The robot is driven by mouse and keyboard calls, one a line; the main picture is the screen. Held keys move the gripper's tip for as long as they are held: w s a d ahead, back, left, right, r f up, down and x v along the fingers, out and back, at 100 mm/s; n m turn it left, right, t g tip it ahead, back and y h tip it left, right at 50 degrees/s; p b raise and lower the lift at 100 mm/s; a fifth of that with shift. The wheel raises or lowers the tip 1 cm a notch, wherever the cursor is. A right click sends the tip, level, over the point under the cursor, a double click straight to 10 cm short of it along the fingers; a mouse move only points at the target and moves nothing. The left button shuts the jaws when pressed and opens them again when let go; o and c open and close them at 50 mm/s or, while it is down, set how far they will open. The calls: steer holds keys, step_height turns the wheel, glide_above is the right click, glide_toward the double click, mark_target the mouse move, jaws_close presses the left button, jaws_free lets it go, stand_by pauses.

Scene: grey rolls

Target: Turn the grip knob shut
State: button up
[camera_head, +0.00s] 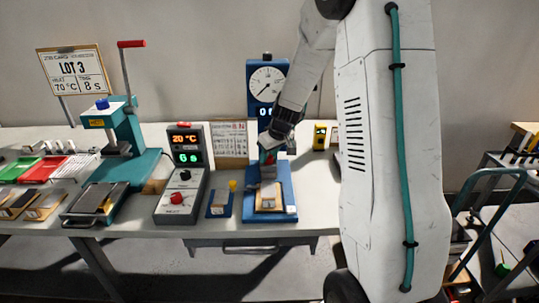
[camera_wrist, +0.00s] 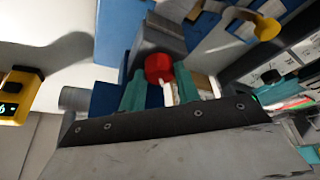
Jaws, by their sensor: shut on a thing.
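The grip knob (camera_wrist: 158,68) is red and round, on the grey clamp block (camera_wrist: 160,38) of a blue test stand. In the wrist view it sits between the two teal fingers of my gripper (camera_wrist: 168,86), which is shut on it. A short white bar shows beside the knob. In the head view my gripper (camera_head: 270,155) reaches down in front of the blue stand (camera_head: 283,178), with a bit of red at its tip. The stand carries a round dial (camera_head: 267,82) and a display partly hidden by my arm.
A small yellow device (camera_head: 320,136) stands to the right. A cart (camera_head: 490,185) is beyond the table's right end.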

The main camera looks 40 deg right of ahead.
steer(key=m, duration=0.2)
steer(key=m+h, duration=0.1)
steer(key=m, duration=0.1)
steer(key=shift+a+h, duration=0.2)
steer(key=shift+h, duration=0.1)
steer(key=m+g+h, duration=0.1)
steer(key=m, duration=0.3)
steer(key=m+h, duration=0.1)
steer(key=m, duration=0.1)
steer(key=m+g, duration=0.1)
steer(key=m, duration=0.1)
steer(key=shift+w+a+m+h, duration=0.15)
steer(key=shift+m+h, duration=0.25)
steer(key=shift+m+g, duration=0.8)
steer(key=shift+m, duration=1.1)
steer(key=o, duration=1)
steer(key=shift+w, duration=0.1)
